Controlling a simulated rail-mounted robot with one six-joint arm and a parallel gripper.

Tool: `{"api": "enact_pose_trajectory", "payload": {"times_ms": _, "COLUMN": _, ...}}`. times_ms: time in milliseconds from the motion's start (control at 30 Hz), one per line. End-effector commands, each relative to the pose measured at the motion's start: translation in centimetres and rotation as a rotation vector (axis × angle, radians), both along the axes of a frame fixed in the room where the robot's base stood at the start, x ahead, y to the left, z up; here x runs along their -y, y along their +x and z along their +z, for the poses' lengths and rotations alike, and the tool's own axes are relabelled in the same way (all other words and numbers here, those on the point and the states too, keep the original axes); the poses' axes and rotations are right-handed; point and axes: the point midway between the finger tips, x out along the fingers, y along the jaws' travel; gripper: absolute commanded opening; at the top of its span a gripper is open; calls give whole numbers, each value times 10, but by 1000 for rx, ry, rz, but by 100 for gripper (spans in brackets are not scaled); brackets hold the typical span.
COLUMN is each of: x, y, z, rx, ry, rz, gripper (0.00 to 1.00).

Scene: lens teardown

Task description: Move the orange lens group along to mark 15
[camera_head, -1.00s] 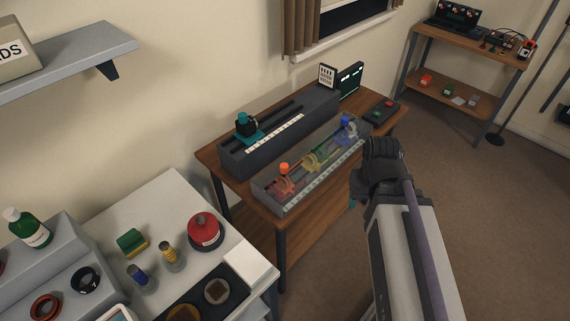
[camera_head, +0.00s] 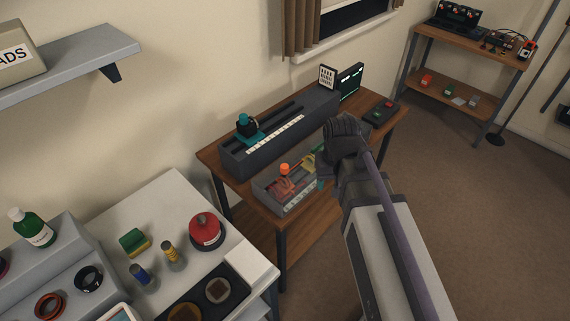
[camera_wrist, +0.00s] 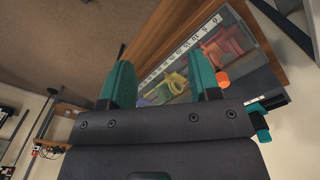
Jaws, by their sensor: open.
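The orange lens group (camera_head: 281,186), with a round orange knob, sits at the near left end of the clear-sided rail box (camera_head: 296,203). It also shows in the wrist view (camera_wrist: 226,45), right of my fingers, its knob (camera_wrist: 222,79) pointing toward the camera side. My gripper (camera_wrist: 160,78) is open and empty, its two teal fingers apart and level with the yellow lens group (camera_wrist: 174,84) in that view. The fingers are not touching the orange group.
The yellow group (camera_head: 308,163) and a blue group (camera_wrist: 157,97) share the rail beyond the orange one. A dark long unit with a teal carriage (camera_head: 247,127) stands behind the box. A white table (camera_head: 170,202) with parts is at left.

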Motion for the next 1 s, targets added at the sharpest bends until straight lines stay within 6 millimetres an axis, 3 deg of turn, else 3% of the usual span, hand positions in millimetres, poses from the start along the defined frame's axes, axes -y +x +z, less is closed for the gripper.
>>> {"api": "enact_pose_trajectory", "payload": {"times_ms": 33, "x": -48, "y": 53, "z": 9, "rx": 1, "ry": 0, "rz": 43, "gripper": 57}}
{"api": "enact_pose_trajectory", "payload": {"times_ms": 100, "x": -103, "y": 95, "z": 13, "rx": 0, "ry": 0, "rz": 54, "gripper": 57}}
{"api": "enact_pose_trajectory", "payload": {"times_ms": 167, "x": -134, "y": 122, "z": 13, "rx": 0, "ry": 0, "rz": 30, "gripper": 57}}
{"api": "enact_pose_trajectory", "payload": {"times_ms": 200, "x": -140, "y": 134, "z": 12, "rx": 0, "ry": 1, "rz": -4, "gripper": 57}}
{"api": "enact_pose_trajectory", "payload": {"times_ms": 400, "x": -136, "y": 131, "z": 9, "rx": 0, "ry": 1, "rz": -78, "gripper": 57}}
{"api": "enact_pose_trajectory", "payload": {"times_ms": 533, "x": -135, "y": 131, "z": -4, "rx": 0, "ry": 1, "rz": -78, "gripper": 57}}
{"api": "enact_pose_trajectory", "payload": {"times_ms": 900, "x": -135, "y": 131, "z": -86, "rx": 0, "ry": 1, "rz": -77, "gripper": 57}}
{"api": "enact_pose_trajectory", "payload": {"times_ms": 1000, "x": -135, "y": 131, "z": -98, "rx": 0, "ry": 1, "rz": -77, "gripper": 57}}
